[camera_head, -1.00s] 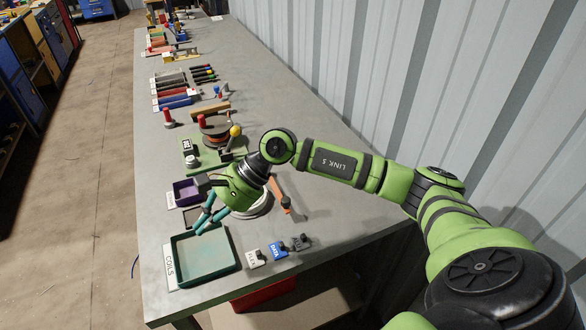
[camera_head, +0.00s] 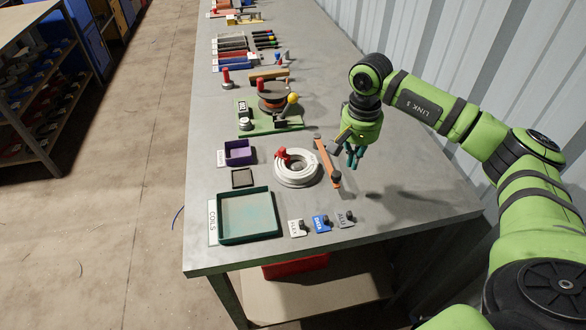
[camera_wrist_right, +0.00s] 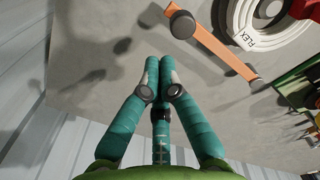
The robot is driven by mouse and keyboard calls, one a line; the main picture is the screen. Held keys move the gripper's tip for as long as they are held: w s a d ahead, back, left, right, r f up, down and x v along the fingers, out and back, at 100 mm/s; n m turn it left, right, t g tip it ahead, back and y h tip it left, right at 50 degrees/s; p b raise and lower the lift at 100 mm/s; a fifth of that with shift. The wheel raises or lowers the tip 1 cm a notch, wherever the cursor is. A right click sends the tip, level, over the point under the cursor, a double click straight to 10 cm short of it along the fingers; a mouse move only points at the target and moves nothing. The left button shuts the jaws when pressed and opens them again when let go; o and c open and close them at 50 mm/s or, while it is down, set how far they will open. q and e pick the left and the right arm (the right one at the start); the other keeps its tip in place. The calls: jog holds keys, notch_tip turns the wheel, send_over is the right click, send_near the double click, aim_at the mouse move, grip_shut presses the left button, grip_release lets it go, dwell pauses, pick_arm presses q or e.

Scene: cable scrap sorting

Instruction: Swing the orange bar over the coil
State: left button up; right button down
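The orange bar (camera_head: 326,160) lies on the bench just right of the white coil (camera_head: 306,181), beside it and not across it. Its dark knob (camera_head: 337,176) is at the near end; the far end sits by a small fixing. In the right wrist view the bar (camera_wrist_right: 218,48) runs diagonally beside the coil (camera_wrist_right: 285,42), which carries a FLEX label. A red piece (camera_head: 283,154) sits at the coil's upper left. My right gripper (camera_head: 353,160) is right of the bar, above the bench. Its teal fingertips (camera_wrist_right: 160,68) are together with nothing visible between them. My left gripper is out of view.
A teal COILS tray (camera_head: 247,238) stands near the front edge. Small FLEX, DATA (camera_head: 320,223) and ALU tags sit right of it. A purple bin (camera_head: 238,152) and green fixture (camera_head: 259,130) lie left and behind. The bench right of the bar is clear.

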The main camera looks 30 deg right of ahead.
notch_tip(320, 180, down, 4)
jog(key=shift+r+b, duration=0.1)
jog(key=shift+b, duration=0.9)
jog(key=a, duration=0.2)
jog(key=w+a+p, duration=0.1)
jog(key=a, duration=0.1)
jog(key=a+p, duration=0.1)
jog(key=shift+w+a+r, duration=0.2)
jog(key=shift+w+a, duration=0.15)
jog(key=shift+a, duration=0.05)
jog(key=w+a, duration=0.1)
jog(key=w+a+b, duration=0.1)
jog(key=a, duration=0.1)
jog(key=w+a, duration=0.1)
jog(key=a, duration=0.1)
jog(key=shift+f+b, duration=0.15)
jog(key=shift+b, duration=0.15)
jog(key=shift+w+a+b, duration=0.55)
jog(key=shift+w+a, duration=0.3)
jog(key=shift+w, duration=0.15)
jog(key=shift+w+a+r, duration=0.1)
jog(key=shift+a+r, duration=0.05)
jog(key=shift+r, duration=0.05)
jog(key=shift+w+r, duration=0.1)
jog(key=shift+s+d, duration=0.2)
jog(key=shift+s, duration=0.1)
